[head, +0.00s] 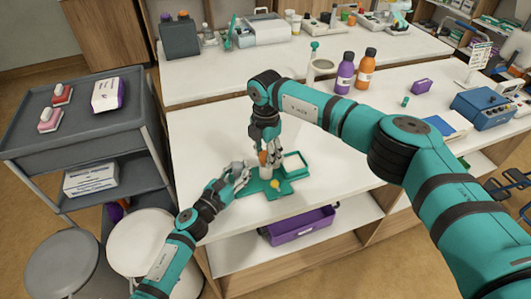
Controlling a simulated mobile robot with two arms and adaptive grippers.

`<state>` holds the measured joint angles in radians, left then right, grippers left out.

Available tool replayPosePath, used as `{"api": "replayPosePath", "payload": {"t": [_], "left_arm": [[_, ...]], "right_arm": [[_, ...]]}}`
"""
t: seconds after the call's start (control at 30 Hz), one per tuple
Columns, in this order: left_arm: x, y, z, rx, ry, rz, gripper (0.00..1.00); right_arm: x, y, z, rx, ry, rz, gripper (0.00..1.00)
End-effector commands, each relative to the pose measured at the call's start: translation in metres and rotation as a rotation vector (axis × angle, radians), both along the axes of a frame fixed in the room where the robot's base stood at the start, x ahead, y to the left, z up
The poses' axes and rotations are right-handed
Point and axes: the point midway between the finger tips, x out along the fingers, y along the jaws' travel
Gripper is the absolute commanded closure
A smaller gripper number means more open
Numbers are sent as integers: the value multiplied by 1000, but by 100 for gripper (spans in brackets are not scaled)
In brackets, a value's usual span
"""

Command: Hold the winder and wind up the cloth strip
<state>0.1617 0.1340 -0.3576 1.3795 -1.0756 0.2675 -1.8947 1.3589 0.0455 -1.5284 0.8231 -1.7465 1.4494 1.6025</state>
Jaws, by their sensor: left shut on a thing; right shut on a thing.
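The winder (257,187) stands near the front edge of the white counter, with a green base and a yellow round part at its front. A pale roll (266,172), which looks like the cloth strip, stands upright on it. My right gripper (265,154) comes down from above and is shut on the winder's orange handle (263,158), just over the roll. My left gripper (246,174) is shut on the left side of the winder; its fingers hide the exact grip. How much strip lies loose cannot be told.
A green-rimmed tray (305,163) lies just right of the winder. A purple bottle (345,76) and an orange bottle (366,72) stand behind. A purple bin (300,226) is on the shelf below. A grey cart (78,135) stands left. The counter left of my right arm is clear.

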Motion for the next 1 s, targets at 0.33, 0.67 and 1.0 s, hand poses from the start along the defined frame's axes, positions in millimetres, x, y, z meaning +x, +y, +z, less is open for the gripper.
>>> {"api": "replayPosePath", "payload": {"t": [0.33,0.67,1.0], "left_arm": [[1,5,-2,3,4,10,100],[1,3,-2,3,3,5,100],[0,1,-2,2,3,2,100]], "right_arm": [[3,-7,0,-13,-2,-8,52],[1,-3,0,-6,-1,-2,37],[2,-2,41,-3,-6,0,37]]}}
